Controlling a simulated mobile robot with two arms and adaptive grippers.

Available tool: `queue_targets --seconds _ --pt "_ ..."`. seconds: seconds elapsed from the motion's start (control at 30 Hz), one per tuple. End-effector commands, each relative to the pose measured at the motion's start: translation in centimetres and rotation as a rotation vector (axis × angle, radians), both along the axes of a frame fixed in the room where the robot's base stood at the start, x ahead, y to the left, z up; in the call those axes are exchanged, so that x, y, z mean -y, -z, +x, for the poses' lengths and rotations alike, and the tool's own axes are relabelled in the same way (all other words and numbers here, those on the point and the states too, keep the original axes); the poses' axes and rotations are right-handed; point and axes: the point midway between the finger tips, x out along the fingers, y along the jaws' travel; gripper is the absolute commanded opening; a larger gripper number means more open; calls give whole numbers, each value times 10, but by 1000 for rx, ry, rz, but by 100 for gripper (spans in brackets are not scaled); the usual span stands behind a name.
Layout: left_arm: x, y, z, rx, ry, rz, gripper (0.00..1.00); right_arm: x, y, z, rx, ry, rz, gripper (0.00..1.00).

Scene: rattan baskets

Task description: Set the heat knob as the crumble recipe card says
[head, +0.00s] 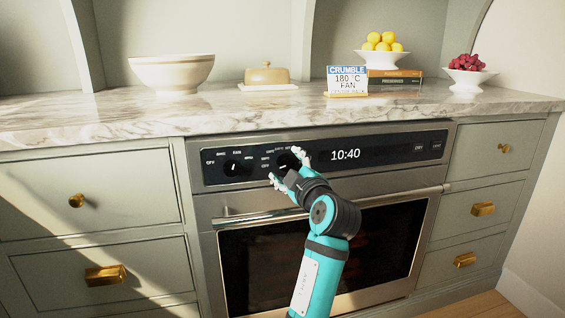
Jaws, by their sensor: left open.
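The recipe card (347,81) stands on the counter and reads "CRUMBLE 180 °C FAN", with a smaller line under it that I cannot read. The oven's black control panel (398,150) has two black knobs. The left knob (233,168) has labels around it such as OFF and FAN. The heat knob (288,160) has small temperature labels around it, too small to read surely. My left gripper (285,166) is open at the heat knob, its white fingertips on either side of it. The gripper hides part of the knob and its labels; I cannot tell whether they touch. My right gripper is out of view.
The display (345,155) shows 10:40. The oven handle (400,196) sticks out below the panel, under my arm. On the marble counter (120,113) stand a bowl (171,74), a butter dish (267,75), lemons (382,42) on books and a bowl of red fruit (467,75).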

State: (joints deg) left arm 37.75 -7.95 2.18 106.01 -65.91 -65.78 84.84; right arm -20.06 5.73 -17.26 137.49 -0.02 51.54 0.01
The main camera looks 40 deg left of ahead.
Motion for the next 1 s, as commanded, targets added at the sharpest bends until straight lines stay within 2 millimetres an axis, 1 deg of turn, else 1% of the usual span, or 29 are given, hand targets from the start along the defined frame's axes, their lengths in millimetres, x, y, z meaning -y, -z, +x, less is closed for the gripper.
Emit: queue_targets --seconds 0.27,0.3,0.7,0.73,1.0 --pt "1 0 0 0 -1 -1 62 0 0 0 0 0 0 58" --pt "1 0 0 0 -1 -1 60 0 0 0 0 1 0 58" --pt "0 0 0 -1 -1 0 8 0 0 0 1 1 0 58" --pt "0 0 0 -1 -1 0 6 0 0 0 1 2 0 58" --pt "0 0 0 -27 -1 19 6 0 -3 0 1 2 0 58"
